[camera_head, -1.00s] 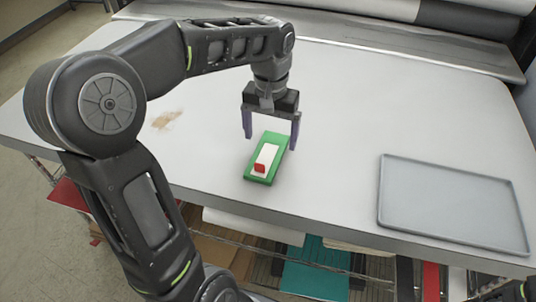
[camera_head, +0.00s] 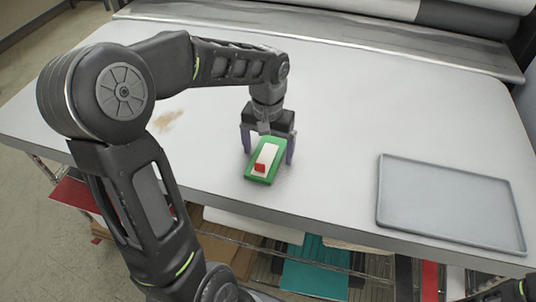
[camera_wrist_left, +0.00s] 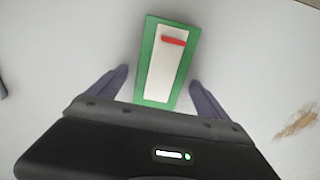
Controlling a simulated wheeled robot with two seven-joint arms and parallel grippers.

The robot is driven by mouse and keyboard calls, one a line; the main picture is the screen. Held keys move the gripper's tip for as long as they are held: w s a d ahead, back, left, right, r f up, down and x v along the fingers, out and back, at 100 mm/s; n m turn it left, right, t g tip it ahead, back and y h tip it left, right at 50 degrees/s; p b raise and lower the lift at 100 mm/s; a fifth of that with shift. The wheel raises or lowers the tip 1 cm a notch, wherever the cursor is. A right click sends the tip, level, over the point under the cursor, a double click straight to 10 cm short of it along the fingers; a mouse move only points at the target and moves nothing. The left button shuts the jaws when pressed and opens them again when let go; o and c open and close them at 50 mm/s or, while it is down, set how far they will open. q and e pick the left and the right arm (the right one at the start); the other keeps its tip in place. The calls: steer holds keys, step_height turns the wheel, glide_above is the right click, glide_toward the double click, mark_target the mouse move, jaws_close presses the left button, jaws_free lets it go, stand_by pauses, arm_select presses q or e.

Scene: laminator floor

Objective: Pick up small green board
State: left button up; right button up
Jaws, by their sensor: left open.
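The small green board (camera_head: 249,173) lies flat on the white table near its front edge. A white block with a red piece at one end lies on top of it. In the left wrist view the green board (camera_wrist_left: 147,45) runs up from between the fingers. My left gripper (camera_head: 268,161) points down, open, with one finger on each side of the board's far part. In the left wrist view the left gripper (camera_wrist_left: 160,85) shows gaps between both fingers and the board. Only a small part of my right arm shows at the bottom right corner; its gripper cannot be made out.
An empty grey tray (camera_head: 450,205) lies on the table (camera_head: 340,120) to the right. A brown stain (camera_head: 168,121) marks the table at left. Large rolls and a machine bed (camera_head: 420,50) line the back. The table between board and tray is clear.

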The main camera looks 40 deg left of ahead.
stand_by(0.3)
arm_select(q)
steer(key=c, duration=1.5)
steer(key=shift+o, duration=0.2)
steer(key=shift+r, duration=0.1)
step_height(320, 180, up, 10)
steer(key=shift+b, duration=0.4)
